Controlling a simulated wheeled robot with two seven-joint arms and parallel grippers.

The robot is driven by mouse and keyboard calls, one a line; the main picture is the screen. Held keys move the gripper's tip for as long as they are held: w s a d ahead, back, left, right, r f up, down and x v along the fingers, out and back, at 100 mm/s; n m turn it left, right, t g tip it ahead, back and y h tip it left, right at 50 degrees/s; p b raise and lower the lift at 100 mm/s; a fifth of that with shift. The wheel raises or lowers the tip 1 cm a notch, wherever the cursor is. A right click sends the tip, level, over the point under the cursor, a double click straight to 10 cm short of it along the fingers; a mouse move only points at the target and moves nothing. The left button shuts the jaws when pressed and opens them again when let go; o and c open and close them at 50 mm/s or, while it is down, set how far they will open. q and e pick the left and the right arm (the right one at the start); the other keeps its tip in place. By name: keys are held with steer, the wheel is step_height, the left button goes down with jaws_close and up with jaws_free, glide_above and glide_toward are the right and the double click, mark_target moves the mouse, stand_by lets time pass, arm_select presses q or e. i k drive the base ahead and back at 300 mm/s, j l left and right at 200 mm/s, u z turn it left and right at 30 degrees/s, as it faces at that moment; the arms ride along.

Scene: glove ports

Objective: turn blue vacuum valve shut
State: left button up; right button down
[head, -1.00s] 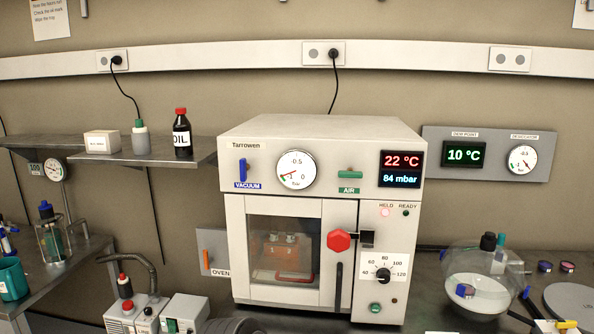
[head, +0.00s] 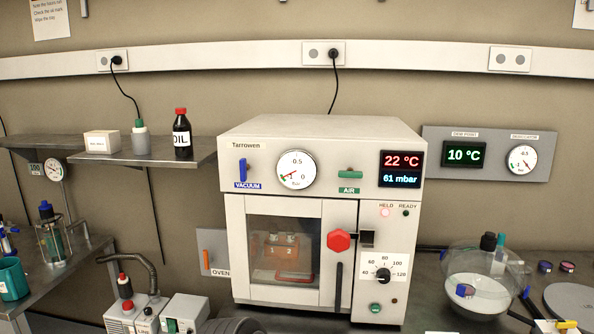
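The blue vacuum valve (head: 243,169) is a small lever on the upper left of the white Tarrowen oven's front (head: 318,145). Its handle stands vertical above a blue "VACUUM" label. A round gauge (head: 297,169) sits to its right. The green air valve (head: 350,174) lies horizontal above its "AIR" label. The display (head: 401,169) reads 22 °C and 61 mbar. The oven door, with its window (head: 284,249), is closed, with a copper-coloured block (head: 282,248) visible inside. Neither of my grippers shows in the head view.
A red hexagonal knob (head: 339,240) projects from the door's right side. A shelf (head: 150,159) with an oil bottle (head: 182,133) is at left. Pump equipment (head: 150,312) stands lower left, and a glass desiccator (head: 478,287) at right. The space before the vacuum valve looks clear.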

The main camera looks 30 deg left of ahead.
mark_target(244, 167)
steer(key=u, duration=0.4)
steer(key=j+u, duration=0.15)
steer(key=u, duration=0.6)
steer(key=j, duration=0.1)
